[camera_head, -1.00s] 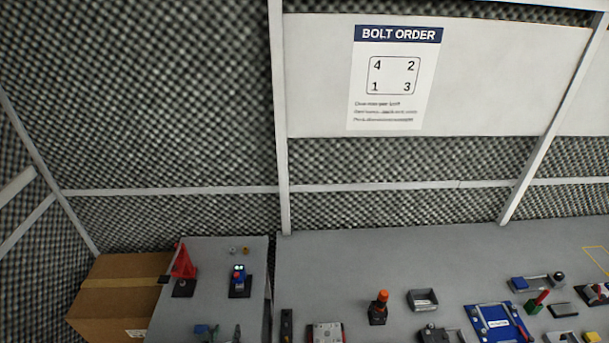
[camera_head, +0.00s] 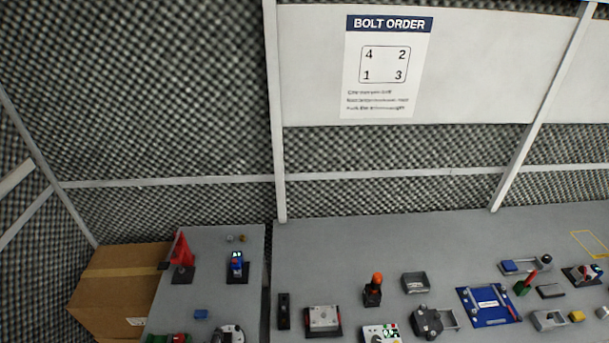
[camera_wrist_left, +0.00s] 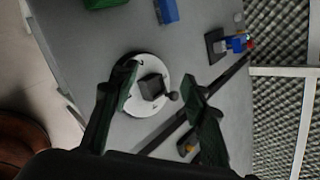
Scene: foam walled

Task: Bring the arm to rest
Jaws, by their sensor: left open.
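My left gripper (camera_wrist_left: 160,105) shows in the left wrist view with its two dark fingers spread apart. It is open. A round white disc (camera_wrist_left: 133,70) with a dark block (camera_wrist_left: 152,86) on it lies beyond and between the fingers, and I see nothing held. In the head view neither gripper is clearly in sight. A round white and dark item (camera_head: 230,334) is cut by the bottom edge there.
The right table (camera_head: 345,250) holds several fixtures, including a blue plate (camera_head: 489,305).

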